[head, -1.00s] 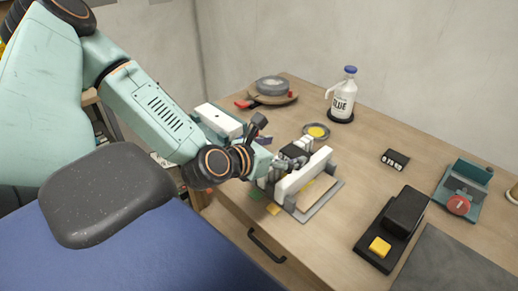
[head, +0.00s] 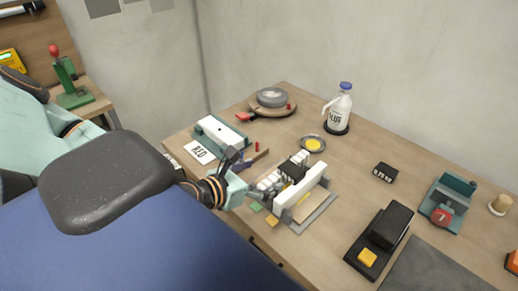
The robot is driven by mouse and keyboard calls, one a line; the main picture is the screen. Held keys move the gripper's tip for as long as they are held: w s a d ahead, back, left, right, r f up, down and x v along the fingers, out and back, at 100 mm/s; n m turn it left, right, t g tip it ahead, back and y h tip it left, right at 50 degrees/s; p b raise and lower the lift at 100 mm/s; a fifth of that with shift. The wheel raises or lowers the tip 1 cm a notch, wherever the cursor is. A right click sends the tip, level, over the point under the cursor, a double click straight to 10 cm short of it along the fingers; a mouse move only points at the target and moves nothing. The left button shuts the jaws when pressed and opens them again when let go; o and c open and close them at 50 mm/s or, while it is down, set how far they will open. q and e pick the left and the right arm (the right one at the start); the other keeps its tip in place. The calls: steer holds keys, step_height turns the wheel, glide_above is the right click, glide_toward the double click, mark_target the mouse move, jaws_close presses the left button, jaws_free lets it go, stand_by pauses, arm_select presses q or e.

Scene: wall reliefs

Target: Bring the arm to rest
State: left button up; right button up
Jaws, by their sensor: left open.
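My left gripper (head: 247,179) is open near the front left edge of the wooden table (head: 341,174). It appears empty. One dark finger points up and a grey one reaches toward the white and grey press-like fixture (head: 301,194), at its left side. I cannot tell whether they touch. Most of my left forearm is hidden behind a dark rounded part of my own body. My right gripper is not in view.
Close behind my gripper are a teal and white device (head: 222,133) and a white card (head: 200,151). Small green and yellow pieces lie by the fixture.

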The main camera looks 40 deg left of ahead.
mark_target(281, 169)
arm_select(q)
steer(key=shift+s+a+r, duration=0.1)
steer(key=shift+s, duration=0.2)
steer(key=shift+w, duration=0.1)
stand_by(0.4)
steer(key=b+x, duration=0.7)
steer(key=b, duration=0.1)
steer(key=shift+w+f, duration=0.2)
steer(key=shift+f, duration=0.1)
steer(key=shift+w+b, duration=0.35)
steer(key=shift+b, duration=0.2)
